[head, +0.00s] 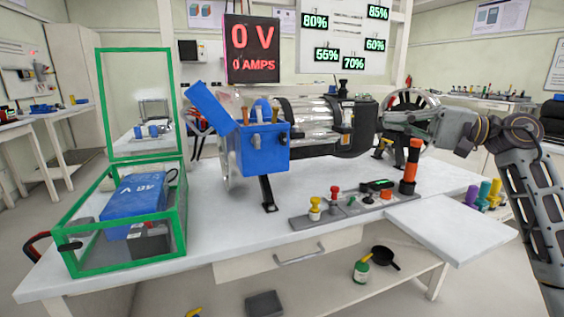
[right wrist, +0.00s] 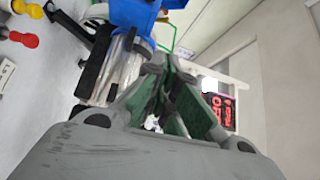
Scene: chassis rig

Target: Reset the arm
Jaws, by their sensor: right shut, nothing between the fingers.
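My right arm comes in from the right in the head view. Its gripper (head: 385,121) is at the right end of the motor rig (head: 325,125), above the table (head: 235,215). I cannot tell from the head view whether it touches the rig. In the right wrist view the green-padded fingers (right wrist: 165,75) are shut with nothing between them. The silver rig and its blue box (head: 262,148) lie beyond the fingers there. My left gripper is not in view.
A green-framed case (head: 182,215) with a blue 48 V battery (head: 134,197) stands at the left. A control panel (head: 345,206) with knobs and a red-black stack light (head: 410,166) sits at the front right. A display (head: 252,48) reads 0 V. The front middle of the table is clear.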

